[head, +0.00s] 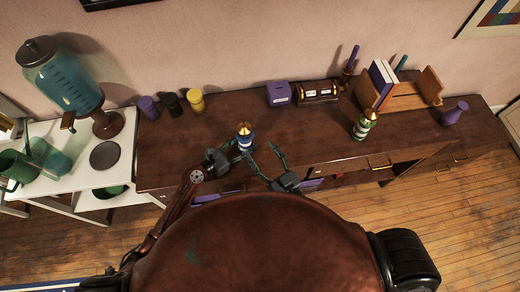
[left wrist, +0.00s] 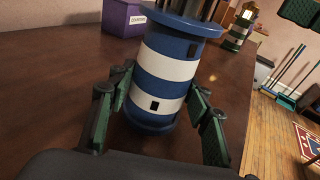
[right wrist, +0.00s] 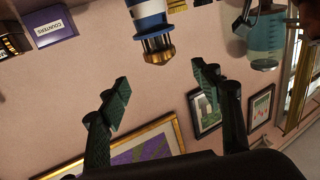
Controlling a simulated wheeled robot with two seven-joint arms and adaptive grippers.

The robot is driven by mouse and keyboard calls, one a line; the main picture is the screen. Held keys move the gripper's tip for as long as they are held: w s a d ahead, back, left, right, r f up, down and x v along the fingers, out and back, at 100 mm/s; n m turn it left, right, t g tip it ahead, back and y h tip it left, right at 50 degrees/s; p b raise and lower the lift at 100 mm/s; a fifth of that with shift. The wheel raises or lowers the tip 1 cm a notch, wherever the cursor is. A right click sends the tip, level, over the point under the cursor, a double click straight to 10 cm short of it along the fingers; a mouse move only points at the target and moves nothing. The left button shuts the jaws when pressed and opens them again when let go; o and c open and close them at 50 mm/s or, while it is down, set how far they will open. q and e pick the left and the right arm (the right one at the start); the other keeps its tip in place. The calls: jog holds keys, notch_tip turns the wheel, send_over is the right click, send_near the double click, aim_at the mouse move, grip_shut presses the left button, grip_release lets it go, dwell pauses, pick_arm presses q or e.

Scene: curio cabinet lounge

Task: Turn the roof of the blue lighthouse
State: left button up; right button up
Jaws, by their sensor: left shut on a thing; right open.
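The blue lighthouse (head: 246,143), with blue and white bands, stands upright on the brown desk (head: 330,135). Its gold roof (head: 244,129) is on top in the head view and shows below the blue gallery in the right wrist view (right wrist: 158,53). My left gripper (head: 231,151) is shut on the lower banded body, a finger on each side in the left wrist view (left wrist: 160,88); the roof is out of that view. My right gripper (head: 263,157) is open and empty, close to the lighthouse at its right. In the right wrist view its spread fingers (right wrist: 160,85) are apart from the roof.
A green-and-white lighthouse (head: 363,127) stands farther right. A purple counters box (head: 278,94), a dark brass-trimmed box (head: 317,92) and a wooden book rack (head: 405,98) line the back. Purple (head: 148,107), black (head: 171,103) and yellow (head: 196,100) containers stand back left. The desk between the lighthouses is clear.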

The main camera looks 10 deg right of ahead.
jog(key=a+n+g+y, duration=0.5)
jog(key=a+n+y, duration=0.1)
jog(key=a+y, duration=0.25)
jog(key=n+g+y, duration=0.2)
jog(key=n+g, duration=0.3)
jog(key=g, duration=0.3)
send_near(244, 129)
jog(key=x, duration=0.3)
jog(key=f+x, duration=0.1)
jog(key=x, duration=0.2)
jog(key=w+x, duration=0.1)
jog(key=x, duration=0.3)
jog(key=shift+f, duration=0.4)
jog(key=shift+c, duration=0.4)
jog(key=c, duration=1.1)
